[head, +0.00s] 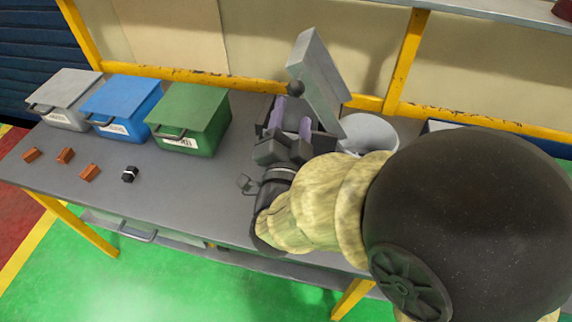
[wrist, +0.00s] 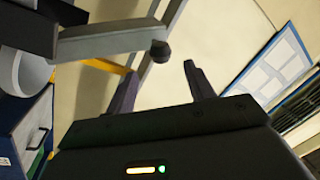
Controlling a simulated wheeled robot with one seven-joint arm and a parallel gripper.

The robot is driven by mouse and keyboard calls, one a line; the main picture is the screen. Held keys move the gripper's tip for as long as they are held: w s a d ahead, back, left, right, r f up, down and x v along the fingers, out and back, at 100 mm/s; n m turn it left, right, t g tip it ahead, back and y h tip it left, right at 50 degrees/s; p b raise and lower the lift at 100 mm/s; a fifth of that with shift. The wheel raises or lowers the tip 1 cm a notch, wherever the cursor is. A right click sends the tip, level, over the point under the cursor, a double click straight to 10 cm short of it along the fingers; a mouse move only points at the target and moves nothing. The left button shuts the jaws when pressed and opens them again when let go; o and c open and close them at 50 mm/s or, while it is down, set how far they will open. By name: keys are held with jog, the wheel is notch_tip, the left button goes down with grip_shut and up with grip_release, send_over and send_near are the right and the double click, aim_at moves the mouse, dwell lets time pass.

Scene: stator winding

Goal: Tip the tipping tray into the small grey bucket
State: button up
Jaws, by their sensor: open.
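The tipping tray (head: 320,78) is a grey, long box shape standing steeply tilted at the back of the bench. A dark round knob (head: 295,88) sits on its left side and also shows in the wrist view (wrist: 160,52). The small grey bucket (head: 370,132) stands just right of the tray's lower end, partly hidden by my arm. My gripper (head: 293,108) is open just below the knob. In the wrist view, the fingers of my gripper (wrist: 160,70) are apart, with the knob beyond and between their tips. I cannot tell whether they touch it. The tray's inside is hidden.
Grey (head: 66,92), blue (head: 122,100) and green (head: 190,110) lidded bins stand at the left. Several orange-brown blocks (head: 65,156) and a small black part (head: 130,174) lie in front. A yellow post (head: 407,60) rises behind. Bare bench lies left of my gripper.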

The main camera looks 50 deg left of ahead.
jog(key=b+v, duration=0.2)
jog(key=v, duration=0.7)
